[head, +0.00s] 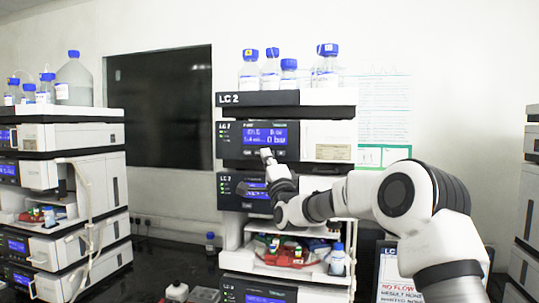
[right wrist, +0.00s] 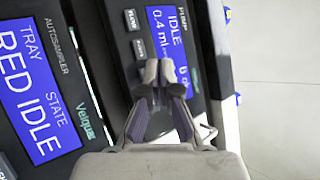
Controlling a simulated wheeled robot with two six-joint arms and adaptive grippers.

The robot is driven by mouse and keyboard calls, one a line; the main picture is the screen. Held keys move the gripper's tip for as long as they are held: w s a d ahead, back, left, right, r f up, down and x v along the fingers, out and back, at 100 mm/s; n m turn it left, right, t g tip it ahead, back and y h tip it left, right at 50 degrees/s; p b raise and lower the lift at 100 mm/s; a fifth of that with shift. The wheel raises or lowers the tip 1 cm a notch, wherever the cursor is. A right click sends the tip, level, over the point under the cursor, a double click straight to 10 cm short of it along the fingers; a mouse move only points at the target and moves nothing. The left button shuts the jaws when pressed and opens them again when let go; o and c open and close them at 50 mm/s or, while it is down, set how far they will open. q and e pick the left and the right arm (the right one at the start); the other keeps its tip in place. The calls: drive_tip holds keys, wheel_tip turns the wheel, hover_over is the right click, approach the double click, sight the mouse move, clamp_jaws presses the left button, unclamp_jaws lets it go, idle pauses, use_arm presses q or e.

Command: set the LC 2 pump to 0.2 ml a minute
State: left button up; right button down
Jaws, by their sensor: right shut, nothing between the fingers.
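The LC 2 stack stands in the middle of the head view, with its label (head: 243,99) near the top. Its pump module is the dark panel under that label, with a lit blue display (head: 265,135). In the right wrist view the pump display (right wrist: 163,28) lies sideways and reads IDLE and 0.4 ml, with the rest partly hidden. Dark buttons (right wrist: 132,20) sit beside this display. My right gripper (head: 267,154) is shut and empty at the pump panel's lower edge; its closed fingertips (right wrist: 158,72) cover part of the panel. Contact with a button cannot be told. My left gripper is not in view.
Below the pump is the autosampler, its display (right wrist: 32,75) reading TRAY, STATE, RED IDLE. Blue-capped bottles (head: 326,68) stand on the stack. Another stack (head: 80,140) stands at left, and a third (head: 527,200) is cut off at right. A small bottle (head: 337,260) stands below my right arm.

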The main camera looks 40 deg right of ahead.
idle(0.3)
drive_tip(key=shift+w+d, duration=0.3)
drive_tip(key=shift+d, duration=0.05)
drive_tip(key=shift+w+d, duration=0.25)
drive_tip(key=shift+d, duration=0.05)
idle(0.8)
drive_tip(key=shift+s+a+f+b, duration=0.15)
drive_tip(key=shift+s+a+b, duration=0.15)
drive_tip(key=shift+b, duration=0.25)
drive_tip(key=shift+s+a, duration=0.25)
drive_tip(key=shift+a, duration=0.15)
